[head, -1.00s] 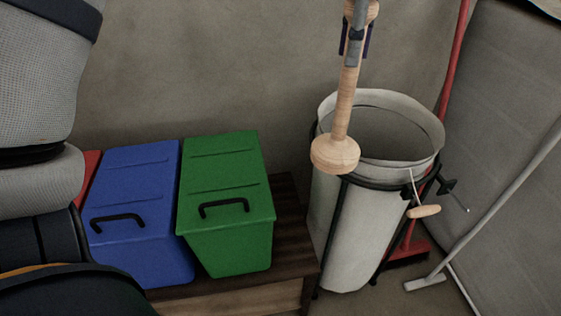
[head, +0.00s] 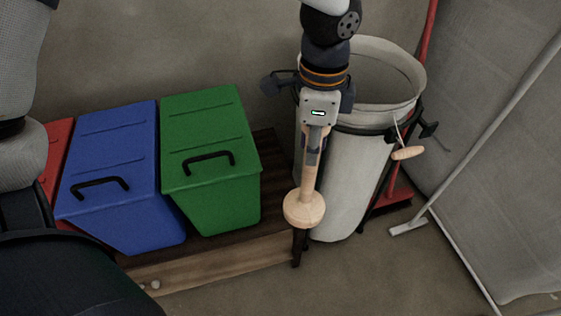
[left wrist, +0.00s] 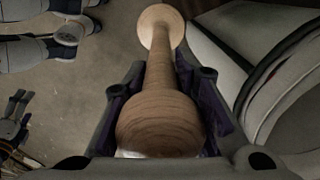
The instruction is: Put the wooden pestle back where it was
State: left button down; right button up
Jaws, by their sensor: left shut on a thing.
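The wooden pestle (head: 304,207) is pale wood with a round, wide end hanging downward in the head view. My left gripper (head: 312,150) is shut on its handle, in front of the white bin and right of the green box. In the left wrist view the pestle (left wrist: 159,75) runs away from the camera between the two fingers of the left gripper (left wrist: 160,100), a thick knob near and the other rounded end far. The grip itself is partly hidden behind the wrist in the head view.
A large white bin (head: 345,190) in a dark frame stands just behind the gripper. Green (head: 211,160), blue (head: 115,180) and red (head: 57,155) lidded boxes stand on a wooden bench (head: 200,260) to the left.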

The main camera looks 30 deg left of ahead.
pick_arm(q)
jog(key=w+a+f+b, duration=0.2)
jog(key=w+a+f, duration=0.5)
jog(key=a+f, duration=0.4)
jog(key=shift+w+a+f+b, duration=0.2)
jog(key=shift+a+f+b, duration=0.1)
jog(key=shift+f, duration=0.55)
pick_arm(e)
jog(key=shift+g, duration=0.6)
jog(key=shift+s+f, duration=1.6)
jog(key=shift+f, duration=0.05)
pick_arm(q)
jog(key=shift+f, duration=0.15)
jog(key=c, duration=1.3)
grip_release()
jog(key=shift+s, duration=0.1)
notch_tip(320, 180, up, 12)
jog(key=p, duration=0.1)
pick_arm(e)
jog(key=shift+w+r+t, duration=0.3)
jog(key=shift+w+r, duration=0.45)
jog(key=shift+r, duration=0.1)
